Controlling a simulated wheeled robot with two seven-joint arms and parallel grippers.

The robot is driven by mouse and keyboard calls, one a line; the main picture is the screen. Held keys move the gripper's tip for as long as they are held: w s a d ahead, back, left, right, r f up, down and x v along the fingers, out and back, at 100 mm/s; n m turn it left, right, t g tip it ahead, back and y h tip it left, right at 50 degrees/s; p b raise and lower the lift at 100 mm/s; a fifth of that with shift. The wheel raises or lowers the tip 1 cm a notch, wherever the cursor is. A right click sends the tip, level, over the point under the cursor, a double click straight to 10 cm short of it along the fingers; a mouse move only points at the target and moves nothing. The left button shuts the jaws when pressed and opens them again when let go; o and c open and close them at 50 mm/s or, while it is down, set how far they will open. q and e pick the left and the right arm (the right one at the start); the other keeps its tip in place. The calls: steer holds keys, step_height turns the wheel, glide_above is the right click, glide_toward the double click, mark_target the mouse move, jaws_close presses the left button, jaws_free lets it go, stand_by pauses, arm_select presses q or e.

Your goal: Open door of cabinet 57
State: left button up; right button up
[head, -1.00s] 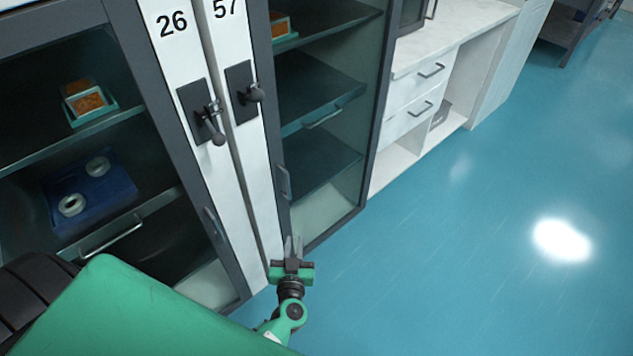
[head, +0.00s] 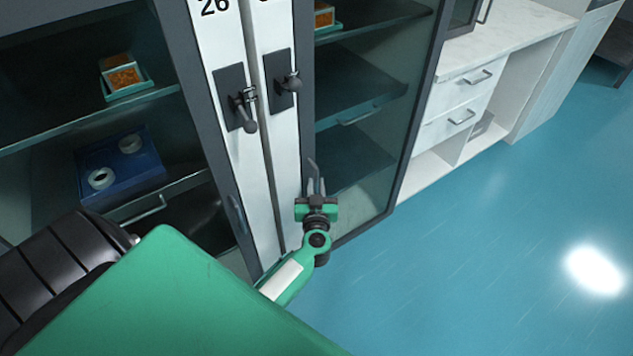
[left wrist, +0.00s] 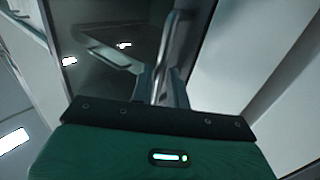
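Cabinet 57 stands right of the white posts, with a dark-framed glass door (head: 425,110); its number is mostly cut off at the top. The door looks closed. Its vertical metal handle (head: 311,168) is low on the door's left frame, and also shows in the left wrist view (left wrist: 172,45). My left gripper (head: 316,185) is upright just below and at the handle, fingers apart. In the left wrist view the handle runs down between the fingers (left wrist: 160,85); contact cannot be told. My right gripper is not in view.
Cabinet 26 (head: 215,110) is on the left, with shelves holding a blue box (head: 120,170) and an orange-filled tray (head: 124,77). Dark lock levers (head: 285,83) sit on the white posts. A white drawer counter (head: 470,105) stands right. The blue floor (head: 480,250) is clear.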

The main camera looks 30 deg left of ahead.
arm_select(q)
steer(key=shift+x, duration=1.1)
jaws_close()
steer(key=shift+d, duration=0.1)
